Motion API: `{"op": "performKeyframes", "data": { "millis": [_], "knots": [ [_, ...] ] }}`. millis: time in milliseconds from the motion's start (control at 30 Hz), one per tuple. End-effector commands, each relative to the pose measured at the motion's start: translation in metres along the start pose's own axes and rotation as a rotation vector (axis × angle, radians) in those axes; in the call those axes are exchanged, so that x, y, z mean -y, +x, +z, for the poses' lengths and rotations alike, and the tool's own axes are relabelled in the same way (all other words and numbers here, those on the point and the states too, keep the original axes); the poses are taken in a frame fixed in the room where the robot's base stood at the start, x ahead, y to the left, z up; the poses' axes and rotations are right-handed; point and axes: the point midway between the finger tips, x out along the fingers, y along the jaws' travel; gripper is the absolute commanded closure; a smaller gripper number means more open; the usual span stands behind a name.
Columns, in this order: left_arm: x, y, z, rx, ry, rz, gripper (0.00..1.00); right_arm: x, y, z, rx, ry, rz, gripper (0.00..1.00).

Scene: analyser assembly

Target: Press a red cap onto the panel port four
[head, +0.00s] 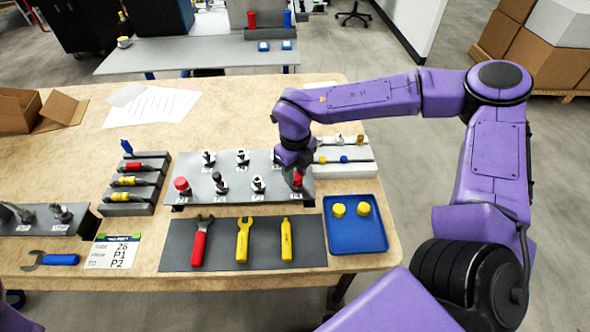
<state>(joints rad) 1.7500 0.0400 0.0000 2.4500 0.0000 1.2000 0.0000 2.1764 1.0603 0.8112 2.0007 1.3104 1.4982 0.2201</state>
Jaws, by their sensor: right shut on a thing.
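The grey panel (238,197) lies mid-table with two rows of upright ports. A red cap (181,184) sits on the port at the front-left corner. My right gripper (297,174) points down over the front-right corner of the panel, shut on another red cap (298,180). That cap is at the front-right port; the gripper hides part of both, so I cannot tell whether it is seated. The other visible ports, such as the front one (257,185), carry no red cap. My left gripper is out of view.
A blue tray (338,243) with two yellow caps (339,210) stands right of a dark mat (220,261) holding a wrench and other tools. A rack of coloured plugs (133,195) is left of the panel. A white rack (347,168) is behind my right gripper.

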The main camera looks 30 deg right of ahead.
Motion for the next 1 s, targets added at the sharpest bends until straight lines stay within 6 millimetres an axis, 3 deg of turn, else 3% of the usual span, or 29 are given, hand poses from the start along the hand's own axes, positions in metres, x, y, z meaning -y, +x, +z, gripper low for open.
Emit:
{"op": "performKeyframes", "data": {
  "millis": [200,233,300,333,667,1000],
  "knots": [
    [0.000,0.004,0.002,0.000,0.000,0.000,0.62,0.000,0.007,0.000,-0.001,0.001,0.000,0.92],
    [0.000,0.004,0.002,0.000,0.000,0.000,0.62,0.000,0.007,0.000,-0.001,0.001,0.000,0.61],
    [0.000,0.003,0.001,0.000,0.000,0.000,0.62,0.000,0.006,0.000,-0.001,0.001,0.000,0.38],
    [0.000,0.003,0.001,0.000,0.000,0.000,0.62,0.000,0.006,0.000,-0.001,0.001,0.000,0.35],
    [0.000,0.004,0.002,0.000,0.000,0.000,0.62,0.000,0.001,0.001,0.002,0.001,0.000,0.35],
    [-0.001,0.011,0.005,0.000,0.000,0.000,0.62,0.000,-0.073,0.001,0.005,0.002,-0.001,0.35]
  ]
}}
